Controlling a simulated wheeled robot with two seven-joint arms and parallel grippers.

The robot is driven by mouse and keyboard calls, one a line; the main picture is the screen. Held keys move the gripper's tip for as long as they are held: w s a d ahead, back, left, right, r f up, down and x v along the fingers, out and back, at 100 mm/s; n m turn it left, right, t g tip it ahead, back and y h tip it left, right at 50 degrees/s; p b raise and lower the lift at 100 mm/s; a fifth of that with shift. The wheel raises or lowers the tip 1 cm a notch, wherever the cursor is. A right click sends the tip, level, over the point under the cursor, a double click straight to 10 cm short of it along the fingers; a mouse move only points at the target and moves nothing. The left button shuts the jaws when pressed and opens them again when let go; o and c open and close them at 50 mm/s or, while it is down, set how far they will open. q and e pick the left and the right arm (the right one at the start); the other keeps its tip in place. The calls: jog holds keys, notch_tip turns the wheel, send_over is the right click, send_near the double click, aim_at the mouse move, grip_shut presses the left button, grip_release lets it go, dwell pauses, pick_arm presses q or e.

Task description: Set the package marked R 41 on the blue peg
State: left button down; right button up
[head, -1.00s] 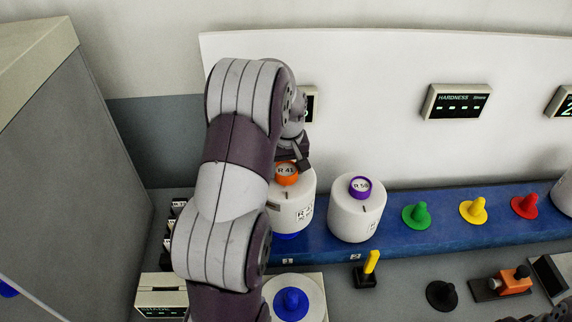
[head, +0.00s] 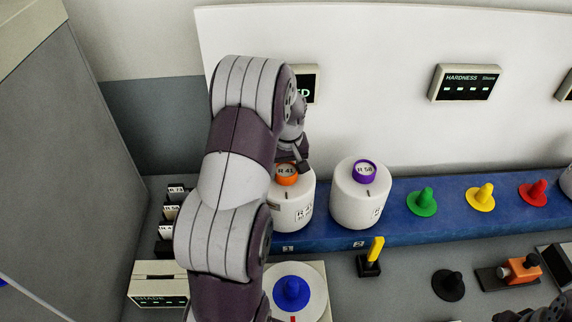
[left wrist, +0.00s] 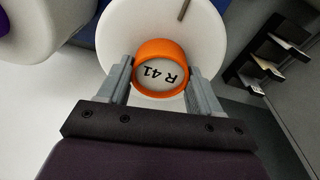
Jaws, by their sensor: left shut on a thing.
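The package marked R 41 (head: 293,213) is a white bobbin with an orange core, upright at the left end of the blue shelf. My left gripper (left wrist: 160,80) is shut on its orange core, one finger on each side; in the head view my arm partly hides the package. No blue peg shows under the package now.
A white bobbin marked R 58 (head: 360,196) with a purple core stands close to the right. Green (head: 422,202), yellow (head: 480,197) and red (head: 533,195) pegs are bare along the blue shelf (head: 455,228). A yellow-handled lever (head: 374,250) stands in front.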

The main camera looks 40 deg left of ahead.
pick_arm(q)
jog(key=shift+f, duration=0.25)
dwell(0.5)
jog(key=shift+c, duration=0.6)
grip_release()
jog(key=shift+s+f, duration=0.1)
jog(key=shift+f, duration=0.05)
jog(key=shift+b, duration=0.3)
jog(key=r, duration=0.2)
jog(key=r+b, duration=0.1)
jog(key=r, duration=0.2)
jog(key=r+b, duration=0.1)
jog(key=r, duration=0.2)
jog(key=shift+s+d+r, duration=0.25)
jog(key=shift+d, duration=0.15)
jog(key=r+p, duration=0.1)
jog(key=r, duration=0.1)
jog(key=r+p, duration=0.1)
jog(key=r, duration=0.1)
jog(key=shift+s+d+r+p, duration=0.15)
jog(key=shift+s+d+p, duration=0.05)
jog(key=shift+p, duration=0.15)
